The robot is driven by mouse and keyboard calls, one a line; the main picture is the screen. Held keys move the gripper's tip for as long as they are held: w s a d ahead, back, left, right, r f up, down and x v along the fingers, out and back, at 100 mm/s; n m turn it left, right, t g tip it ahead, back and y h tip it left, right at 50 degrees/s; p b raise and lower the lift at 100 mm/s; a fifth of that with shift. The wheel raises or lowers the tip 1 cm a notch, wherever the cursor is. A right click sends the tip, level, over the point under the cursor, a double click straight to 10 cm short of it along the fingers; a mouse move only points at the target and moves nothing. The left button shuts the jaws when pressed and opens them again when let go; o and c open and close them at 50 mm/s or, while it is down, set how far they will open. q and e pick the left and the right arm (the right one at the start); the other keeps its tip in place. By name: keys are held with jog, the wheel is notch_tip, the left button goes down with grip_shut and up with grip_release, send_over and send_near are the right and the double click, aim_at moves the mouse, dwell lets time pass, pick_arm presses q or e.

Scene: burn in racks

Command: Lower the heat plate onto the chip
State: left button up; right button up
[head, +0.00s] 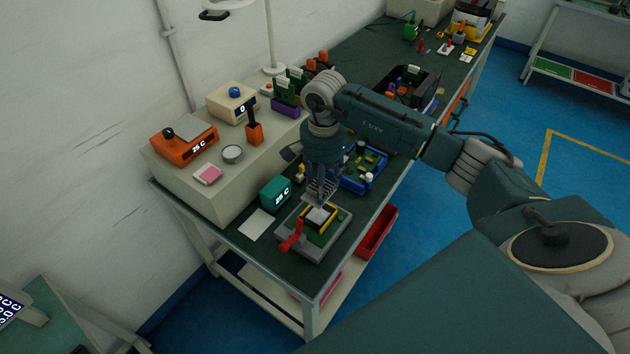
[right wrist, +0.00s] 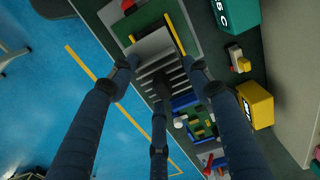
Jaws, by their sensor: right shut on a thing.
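My right gripper (head: 322,192) reaches down over a grey test fixture (head: 311,250) near the table's front end. It is shut on a dark finned heat plate (head: 327,186), which also shows between the fingers in the right wrist view (right wrist: 163,77). A light grey square, seemingly the chip (head: 317,215), lies below in the fixture between yellow rails; it appears beside the fins in the right wrist view (right wrist: 152,44). The plate seems to be just above it; the fingers partly hide the gap, so contact cannot be told. My left gripper is not in view.
A red lever (head: 291,238) sticks out at the fixture's front left. A teal display box (head: 275,192) and a white sheet (head: 257,224) are left of it. A blue tray with a green board (head: 364,166) stands behind. A red bin (head: 377,233) hangs at the right edge.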

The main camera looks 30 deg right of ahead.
jog(key=shift+f, duration=0.75)
jog(key=shift+f+b, duration=0.3)
jog(key=shift+b, duration=0.1)
notch_tip(320, 180, down, 3)
jog(key=shift+a+f+b, duration=0.1)
jog(key=shift+b, duration=1.05)
jog(key=shift+f+b, duration=1)
jog(key=shift+f, duration=0.05)
jog(key=shift+f+b, duration=0.35)
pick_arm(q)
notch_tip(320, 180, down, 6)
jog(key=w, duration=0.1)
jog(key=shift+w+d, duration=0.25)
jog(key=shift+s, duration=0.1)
